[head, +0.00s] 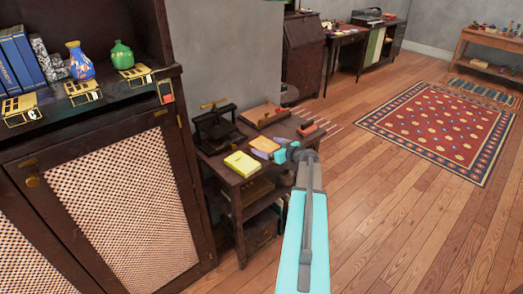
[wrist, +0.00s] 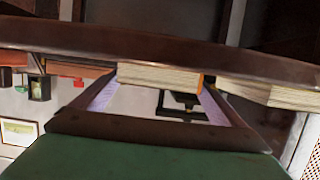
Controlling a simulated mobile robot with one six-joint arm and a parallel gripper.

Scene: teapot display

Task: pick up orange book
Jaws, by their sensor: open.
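The orange book (head: 264,144) lies on the small dark side table (head: 238,178). My gripper (head: 269,151) is open at the table's near right edge, its lavender fingers on either side of the orange book's near end. In the wrist view, a block of pages with an orange edge (wrist: 158,77) shows between and just beyond the open fingertips (wrist: 161,88). I cannot tell whether the fingers touch it. A yellow book (head: 242,163) lies to the left of my gripper; what looks like its pages (wrist: 270,94) shows at the right in the wrist view.
A black press (head: 215,131), a brown case (head: 263,116) and a small red object (head: 309,128) stand on the same table. A tall dark cabinet (head: 180,190) with vases stands close on the left. The wooden floor (head: 390,220) on the right is clear up to the red rug (head: 437,125).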

